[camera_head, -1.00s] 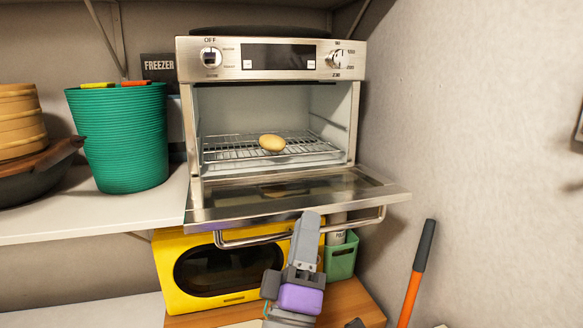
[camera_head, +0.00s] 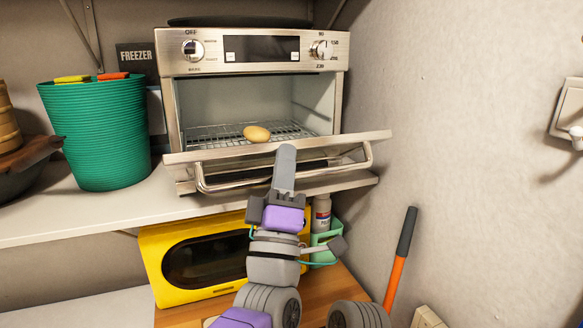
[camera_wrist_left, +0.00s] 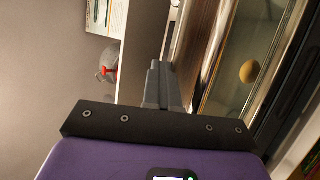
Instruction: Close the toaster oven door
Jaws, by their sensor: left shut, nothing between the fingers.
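The toaster oven (camera_head: 255,52) is silver and stands on the white shelf. Its door (camera_head: 240,152) is partly raised, tilted up from its bottom hinge, with the cavity still open above it. The door's bar handle (camera_head: 225,183) faces me. My left gripper (camera_head: 284,158) is shut and empty, its fingers pointing up against or just before the door's outer side near the handle; exact contact is unclear. In the left wrist view its closed fingers (camera_wrist_left: 161,85) show beside the door. A yellowish egg-like item (camera_head: 256,133) lies on the rack inside. My right gripper is not seen.
A green basket (camera_head: 97,130) stands left of the oven on the shelf (camera_head: 80,215). A yellow microwave (camera_head: 165,262) and a green caddy (camera_head: 328,238) sit below. The wall is close on the right, with an orange-and-black handle (camera_head: 397,270) before it.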

